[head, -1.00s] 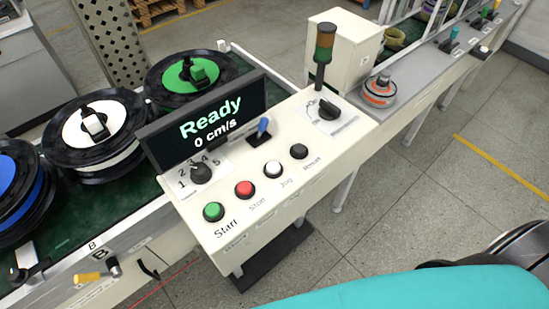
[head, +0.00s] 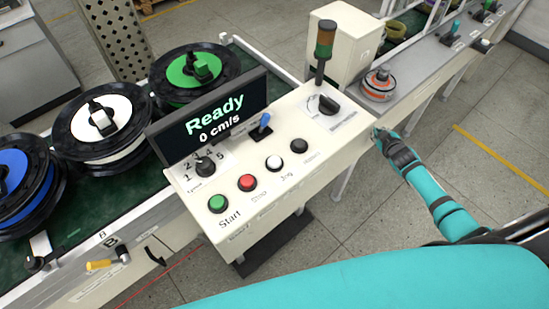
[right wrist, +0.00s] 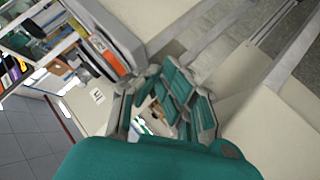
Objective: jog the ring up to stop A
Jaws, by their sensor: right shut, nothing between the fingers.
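The control panel (head: 320,122) carries a white Jog button (head: 274,162) between the red Stop button (head: 247,182) and another dark button (head: 299,145). The green Start button (head: 217,203) is nearest. The display (head: 213,116) reads "Ready" and "0 cm/s". An orange-and-white round part (head: 378,84) sits beyond the panel; I cannot tell whether it is the ring. A stop marked B (head: 40,246) is on the belt's near edge; no label A is legible. My right gripper (head: 378,133) is shut and empty beside the panel's right edge; its fingers also show in the right wrist view (right wrist: 165,100). My left gripper is out of view.
The panel also has a blue-tipped lever (head: 263,122), a speed knob (head: 204,166), a black rotary switch (head: 328,103) and a signal tower (head: 325,44).

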